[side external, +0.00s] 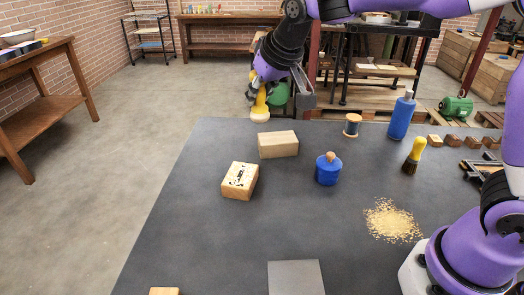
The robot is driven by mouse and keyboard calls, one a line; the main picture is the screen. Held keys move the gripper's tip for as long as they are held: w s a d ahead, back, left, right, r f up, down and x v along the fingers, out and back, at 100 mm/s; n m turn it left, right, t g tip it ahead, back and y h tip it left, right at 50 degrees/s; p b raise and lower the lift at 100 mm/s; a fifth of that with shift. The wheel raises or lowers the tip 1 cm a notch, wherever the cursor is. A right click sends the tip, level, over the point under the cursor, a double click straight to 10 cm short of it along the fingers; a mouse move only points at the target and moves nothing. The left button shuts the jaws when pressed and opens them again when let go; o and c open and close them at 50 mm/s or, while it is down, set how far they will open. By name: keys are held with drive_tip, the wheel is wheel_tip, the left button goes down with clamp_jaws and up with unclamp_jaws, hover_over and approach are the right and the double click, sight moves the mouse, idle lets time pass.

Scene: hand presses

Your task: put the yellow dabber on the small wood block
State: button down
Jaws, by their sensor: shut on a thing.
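My gripper (258,92) is shut on the yellow dabber (260,104) near the far left edge of the dark table. The dabber hangs about upright, with its pale round pad downward. A plain pale wood block (278,145) lies on the table just below and right of the dabber in the picture. The dabber looks clear of it, but its height and depth are hard to judge. A second wood block (239,181), with black marks on top, lies nearer the camera. The fingertips are small and partly hidden by the dabber.
A blue lidded jar (328,169), a thread spool (352,125), a blue bottle (401,117) and a yellow-handled brush (414,155) stand to the right. Crumbs (392,221) and a grey plate (296,278) lie nearer. The table's left front area is mostly clear.

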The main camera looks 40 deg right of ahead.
drive_tip(key=shift+w+d+f, duration=0.75)
drive_tip(key=shift+d+f, duration=0.95)
drive_tip(key=shift+f, duration=0.05)
drive_tip(key=shift+w+d+f, duration=0.8)
drive_tip(key=shift+d+f, duration=0.85)
drive_tip(key=shift+f, duration=0.15)
drive_tip(key=shift+w+d+f, duration=0.75)
drive_tip(key=shift+d+f, duration=0.95)
drive_tip(key=shift+f, duration=0.05)
drive_tip(key=shift+f, duration=0.15)
drive_tip(key=c, duration=0.7)
unclamp_jaws()
drive_tip(key=shift+o, duration=0.2)
